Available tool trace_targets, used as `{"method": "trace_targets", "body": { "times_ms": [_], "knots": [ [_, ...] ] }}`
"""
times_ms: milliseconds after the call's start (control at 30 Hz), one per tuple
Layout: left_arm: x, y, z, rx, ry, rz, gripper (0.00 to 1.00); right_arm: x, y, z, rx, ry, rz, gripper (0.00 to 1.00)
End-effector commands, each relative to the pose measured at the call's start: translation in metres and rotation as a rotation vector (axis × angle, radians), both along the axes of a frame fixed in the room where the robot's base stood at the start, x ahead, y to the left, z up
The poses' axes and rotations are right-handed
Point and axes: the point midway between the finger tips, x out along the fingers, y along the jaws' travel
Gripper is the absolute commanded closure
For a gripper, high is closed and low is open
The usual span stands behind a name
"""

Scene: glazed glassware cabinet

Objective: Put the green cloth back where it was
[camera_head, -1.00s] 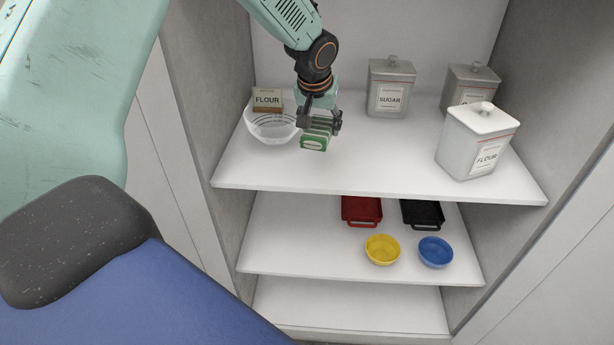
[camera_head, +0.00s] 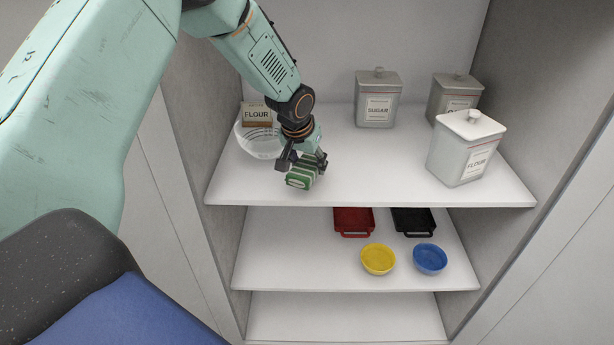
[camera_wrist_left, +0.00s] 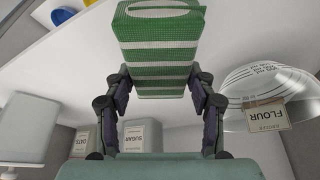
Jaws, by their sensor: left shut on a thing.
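The green cloth (camera_head: 302,177) is a folded block with white stripes. It also fills the top middle of the left wrist view (camera_wrist_left: 158,50). My left gripper (camera_head: 304,163) is shut on it and holds it over the left part of the top shelf (camera_head: 350,178), towards the front edge. In the left wrist view the two fingers (camera_wrist_left: 158,88) press on its opposite sides. I cannot tell whether the cloth touches the shelf. My right gripper is not in view.
A glass bowl (camera_head: 257,144) with a flour box (camera_head: 257,115) stands just left of the gripper. Sugar (camera_head: 377,98), flour (camera_head: 466,150) and another canister (camera_head: 452,95) stand at the right. Red (camera_head: 353,220) and black (camera_head: 412,220) trays, yellow (camera_head: 378,259) and blue (camera_head: 430,258) bowls are below.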

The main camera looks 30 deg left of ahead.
Motion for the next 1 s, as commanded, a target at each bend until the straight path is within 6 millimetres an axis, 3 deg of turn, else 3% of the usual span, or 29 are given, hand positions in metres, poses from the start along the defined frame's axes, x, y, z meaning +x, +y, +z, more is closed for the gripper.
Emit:
{"method": "trace_targets", "body": {
  "times_ms": [300,600,633,900,1000],
  "knots": [
    [-0.002,0.0,-0.036,0.001,0.001,-0.003,0.79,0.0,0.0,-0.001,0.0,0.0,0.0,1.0],
    [-0.002,0.001,-0.038,0.001,-0.001,-0.001,0.79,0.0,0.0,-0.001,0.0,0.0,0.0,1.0],
    [-0.002,0.001,-0.039,0.001,-0.001,-0.001,0.44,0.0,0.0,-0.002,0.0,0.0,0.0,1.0],
    [-0.002,0.001,-0.038,0.001,-0.001,-0.002,0.22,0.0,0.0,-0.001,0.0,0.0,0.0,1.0],
    [-0.002,0.001,-0.038,0.001,-0.001,-0.002,0.22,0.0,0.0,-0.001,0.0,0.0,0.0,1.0]
  ]
}}
